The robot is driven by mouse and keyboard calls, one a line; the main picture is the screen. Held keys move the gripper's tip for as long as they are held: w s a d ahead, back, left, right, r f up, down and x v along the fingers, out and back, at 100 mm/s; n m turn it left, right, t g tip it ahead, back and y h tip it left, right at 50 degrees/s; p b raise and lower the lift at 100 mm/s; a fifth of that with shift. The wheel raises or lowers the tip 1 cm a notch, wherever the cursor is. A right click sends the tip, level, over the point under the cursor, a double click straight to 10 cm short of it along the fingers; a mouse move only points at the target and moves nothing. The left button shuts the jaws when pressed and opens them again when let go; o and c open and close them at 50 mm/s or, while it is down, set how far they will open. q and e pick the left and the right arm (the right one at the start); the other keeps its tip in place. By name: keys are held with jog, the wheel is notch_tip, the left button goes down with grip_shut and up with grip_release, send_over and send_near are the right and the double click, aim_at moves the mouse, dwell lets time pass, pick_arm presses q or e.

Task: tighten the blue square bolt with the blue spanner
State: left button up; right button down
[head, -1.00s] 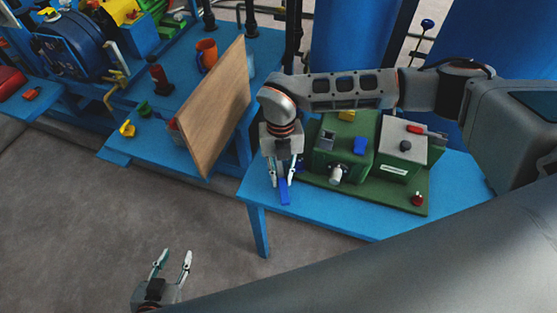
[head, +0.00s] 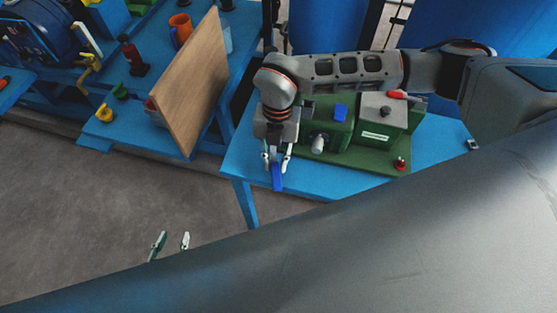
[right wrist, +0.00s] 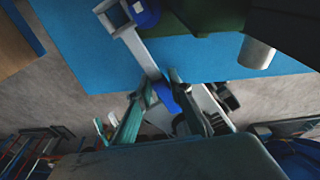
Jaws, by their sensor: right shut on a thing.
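My right gripper (head: 277,160) is shut on the blue spanner (head: 277,179), beside the left end of the green machine. In the right wrist view the spanner's blue part (right wrist: 167,97) lies between the fingers (right wrist: 158,100). Its grey shaft runs up to a head with a square opening. A rounded blue part (right wrist: 146,12), possibly the bolt, shows right beside that head; I cannot tell whether they touch. In the head view the arm and gripper hide that spot. My left gripper (head: 171,243) is low in the picture, fingertips apart and empty, its base hidden.
A wooden board (head: 190,90) stands to the left. Floor lies between the tables.

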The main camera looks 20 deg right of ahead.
aim_at(274, 156)
jog(key=shift+w+a+f+m+p, duration=0.15)
jog(key=shift+m+p, duration=0.15)
jog(key=shift+m, duration=0.3)
jog(key=shift+w+a+m, duration=0.3)
jog(key=shift+a+m, duration=0.05)
jog(key=shift+m, duration=0.15)
jog(key=c, duration=1.8)
grip_release()
jog(key=shift+o, duration=0.2)
jog(key=shift+a, duration=0.1)
jog(key=shift+r, duration=0.25)
notch_tip(274, 156, up, 12)
jog(key=w+d, duration=0.1)
jog(key=shift+w+d+f, duration=0.2)
jog(key=shift+w+f, duration=0.05)
jog(key=shift+w, duration=0.1)
